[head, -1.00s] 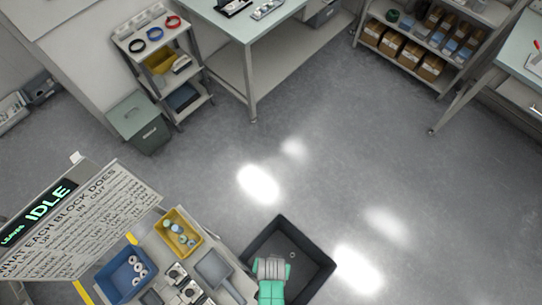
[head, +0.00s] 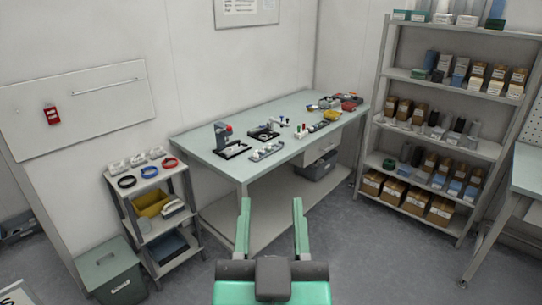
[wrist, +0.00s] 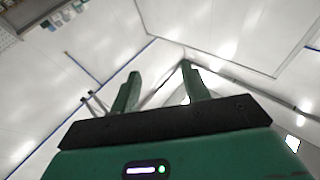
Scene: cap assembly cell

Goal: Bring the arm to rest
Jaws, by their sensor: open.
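My gripper (head: 272,225) is in the lower middle of the head view, its two green fingers spread apart and pointing up. Nothing is between the fingers. In the wrist view the gripper (wrist: 158,88) is also open and empty, with white walls or ceiling behind it. In the head view it appears in front of the workbench and the floor, touching nothing that I can see.
A pale green workbench (head: 195,146) with tools and parts stands behind the gripper. A tall shelf rack (head: 393,60) with boxes stands at right. Open floor (head: 375,250) lies between.

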